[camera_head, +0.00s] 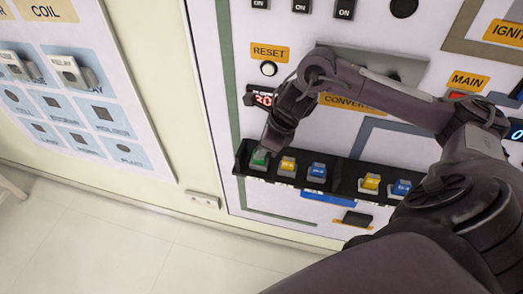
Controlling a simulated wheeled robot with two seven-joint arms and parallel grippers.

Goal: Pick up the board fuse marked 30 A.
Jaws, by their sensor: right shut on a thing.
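A black fuse rail (343,178) runs along the lower part of the white panel and holds a row of small coloured board fuses. A green fuse (259,158) is at its left end. To its right are a yellow fuse (288,164) and a blue fuse (317,170), then a gap, then another yellow fuse (371,183) and another blue fuse (401,188). Their markings are too small to read. My right gripper (265,148) points down and is shut on the green fuse, which still appears at the rail. Its fingertips are partly hidden. My left gripper is not in view.
The panel carries a RESET button (268,69), a red-digit display partly behind my right arm, and switches along the top. A small dark block (357,218) sits below the rail. A board with relay parts (72,72) hangs at left. The floor below is clear.

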